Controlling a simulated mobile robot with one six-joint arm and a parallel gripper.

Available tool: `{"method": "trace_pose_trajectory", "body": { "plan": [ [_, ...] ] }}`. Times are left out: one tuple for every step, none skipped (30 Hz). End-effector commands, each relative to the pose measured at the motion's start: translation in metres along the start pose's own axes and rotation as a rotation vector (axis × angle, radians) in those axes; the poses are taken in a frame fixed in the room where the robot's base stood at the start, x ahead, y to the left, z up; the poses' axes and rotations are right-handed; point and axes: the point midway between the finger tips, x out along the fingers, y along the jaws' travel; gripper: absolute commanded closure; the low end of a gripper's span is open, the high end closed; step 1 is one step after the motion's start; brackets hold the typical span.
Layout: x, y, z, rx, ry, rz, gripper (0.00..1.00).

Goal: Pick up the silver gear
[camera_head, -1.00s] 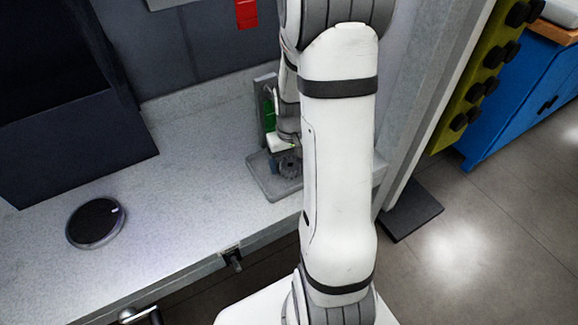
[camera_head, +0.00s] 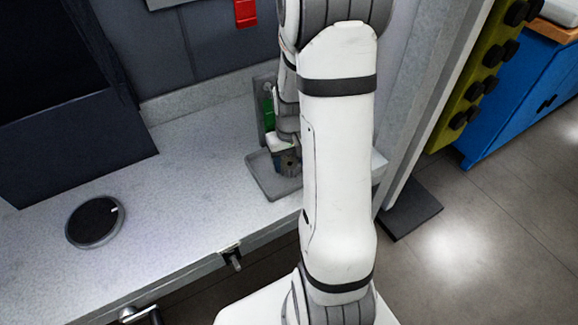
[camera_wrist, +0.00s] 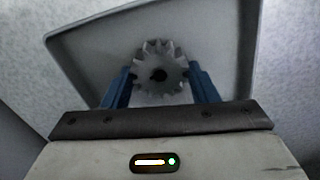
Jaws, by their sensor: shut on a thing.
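The silver gear (camera_wrist: 158,72), a toothed grey wheel with a dark centre hole, shows in the wrist view between the two blue fingers of my gripper (camera_wrist: 160,82). The fingers are shut on its left and right sides. Below it is the grey tray (camera_wrist: 88,48) with a raised rim; whether the gear touches the tray I cannot tell. In the head view my gripper (camera_head: 288,160) is at the tray (camera_head: 265,182), partly hidden by my arm, and the gear is too small and dark to make out clearly.
The tray lies on a speckled grey counter (camera_head: 180,215). A round black disc (camera_head: 95,222) sits at the left, with a dark box-like unit (camera_head: 75,145) behind it. A green object (camera_head: 268,112) stands against an upright plate behind my gripper. The counter between disc and tray is clear.

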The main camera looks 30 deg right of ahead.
Motion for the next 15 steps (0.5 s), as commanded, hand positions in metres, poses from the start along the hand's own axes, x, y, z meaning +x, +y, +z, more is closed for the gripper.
{"method": "trace_pose_trajectory", "body": {
  "plan": [
    [0.000, 0.000, 0.000, 0.000, 0.000, 0.000, 0.86],
    [0.000, 0.000, 0.000, 0.000, 0.000, 0.000, 0.88],
    [-0.001, 0.000, 0.000, 0.000, 0.001, 0.000, 0.88],
    [-0.001, 0.000, -0.001, 0.000, 0.001, 0.000, 0.88],
    [-0.001, 0.000, -0.001, -0.001, 0.001, 0.000, 0.88],
    [-0.001, 0.000, -0.001, -0.001, 0.001, 0.000, 0.88],
    [-0.001, 0.000, -0.001, -0.001, 0.001, 0.000, 0.88],
    [-0.001, 0.000, -0.001, -0.001, 0.001, 0.000, 0.88],
    [-0.002, 0.000, -0.001, -0.001, 0.002, 0.000, 0.88],
    [-0.004, 0.000, -0.001, -0.001, 0.003, 0.001, 0.88],
    [-0.006, 0.000, -0.001, -0.001, 0.004, 0.001, 0.88],
    [-0.010, 0.000, -0.001, -0.001, 0.004, 0.001, 0.88],
    [-0.014, 0.000, -0.001, -0.001, 0.004, 0.001, 0.88],
    [-0.019, 0.000, -0.001, -0.001, 0.006, 0.001, 0.88],
    [-0.026, 0.000, -0.001, -0.001, 0.006, 0.001, 0.88]
  ]
}}
